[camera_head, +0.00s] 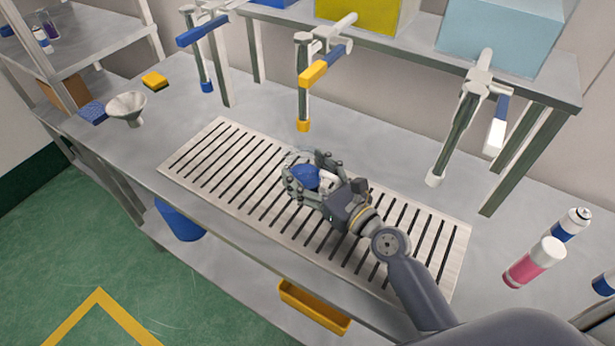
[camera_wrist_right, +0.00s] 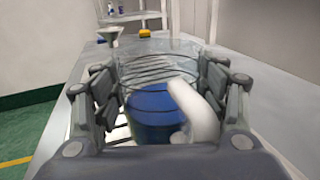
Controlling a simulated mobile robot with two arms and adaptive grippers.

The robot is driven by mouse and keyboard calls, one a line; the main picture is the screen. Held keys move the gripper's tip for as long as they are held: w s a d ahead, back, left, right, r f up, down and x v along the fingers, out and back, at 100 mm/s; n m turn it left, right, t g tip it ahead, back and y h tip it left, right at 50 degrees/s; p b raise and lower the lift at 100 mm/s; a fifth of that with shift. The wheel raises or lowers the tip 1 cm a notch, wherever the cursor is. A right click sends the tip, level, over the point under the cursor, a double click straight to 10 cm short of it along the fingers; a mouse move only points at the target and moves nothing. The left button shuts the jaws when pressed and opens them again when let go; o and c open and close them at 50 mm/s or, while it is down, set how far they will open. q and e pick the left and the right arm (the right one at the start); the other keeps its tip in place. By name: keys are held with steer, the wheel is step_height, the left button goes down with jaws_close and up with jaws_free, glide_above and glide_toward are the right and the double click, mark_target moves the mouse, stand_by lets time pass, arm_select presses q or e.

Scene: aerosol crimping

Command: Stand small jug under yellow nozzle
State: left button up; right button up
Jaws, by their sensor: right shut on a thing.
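The small jug (camera_wrist_right: 150,108) is a clear vessel with blue contents and a white handle (camera_wrist_right: 196,110). My right gripper (camera_head: 312,172) is shut around it, with fingers on both sides in the right wrist view. In the head view the jug (camera_head: 303,176) is over the slotted drain grate (camera_head: 205,165), partly hidden by the fingers; I cannot tell whether it touches the grate. The yellow nozzle (camera_head: 303,125) hangs from the middle tap with the yellow lever (camera_head: 313,74), behind and above the jug. The jug is in front of the nozzle, not directly below it. My left gripper is not in view.
A blue nozzle (camera_head: 207,86) hangs at the left and a white nozzle (camera_head: 433,180) at the right. A funnel (camera_head: 127,108) and a yellow sponge (camera_head: 155,80) are at the left. A pink can (camera_head: 535,262) stands at the right. The grate's left part is clear.

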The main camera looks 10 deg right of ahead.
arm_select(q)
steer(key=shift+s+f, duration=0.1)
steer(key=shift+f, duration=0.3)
arm_select(e)
steer(key=shift+f, duration=0.6)
steer(key=shift+f, duration=0.1)
steer(key=shift+f, duration=0.15)
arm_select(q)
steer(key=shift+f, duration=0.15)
arm_select(e)
steer(key=o, duration=1.3)
steer(key=shift+c, duration=0.2)
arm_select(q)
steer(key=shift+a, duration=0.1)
